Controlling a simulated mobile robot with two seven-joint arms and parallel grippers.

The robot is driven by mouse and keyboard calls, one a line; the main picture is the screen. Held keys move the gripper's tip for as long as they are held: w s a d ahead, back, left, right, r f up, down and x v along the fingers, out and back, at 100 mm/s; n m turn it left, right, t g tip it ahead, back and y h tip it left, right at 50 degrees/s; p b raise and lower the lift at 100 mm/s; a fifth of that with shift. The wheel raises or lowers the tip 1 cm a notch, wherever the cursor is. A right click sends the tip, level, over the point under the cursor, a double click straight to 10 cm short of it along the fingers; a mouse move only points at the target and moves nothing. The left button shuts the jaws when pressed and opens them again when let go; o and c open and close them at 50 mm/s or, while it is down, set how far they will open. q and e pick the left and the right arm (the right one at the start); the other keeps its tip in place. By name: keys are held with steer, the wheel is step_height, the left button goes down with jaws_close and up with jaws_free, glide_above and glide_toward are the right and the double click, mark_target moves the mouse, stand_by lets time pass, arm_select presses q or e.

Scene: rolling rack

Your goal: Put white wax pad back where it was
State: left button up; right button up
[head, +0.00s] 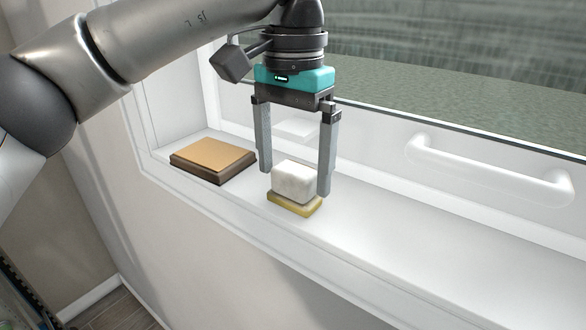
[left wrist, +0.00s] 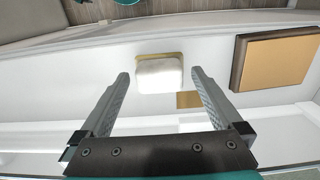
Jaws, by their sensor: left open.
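The white wax pad (head: 294,181) is a rounded white block sitting on a thin yellowish base (head: 290,203) on the white window sill. It also shows in the left wrist view (left wrist: 159,76), just beyond the fingertips and between their lines. My left gripper (head: 295,181) is open and points down, with one finger on each side of the pad in the head view. I see no clear contact between the fingers and the pad. My right gripper is not in view.
A brown block with a tan top (head: 213,157) lies on the sill to the left of the pad. A small flat tan patch (left wrist: 187,100) shows beside the right finger in the wrist view. A white handle (head: 490,172) is on the window frame. The sill's right part is clear.

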mark_target(293, 169)
arm_select(q)
step_height(293, 169, up, 11)
steer(key=p, duration=0.1)
steer(key=shift+p, duration=0.4)
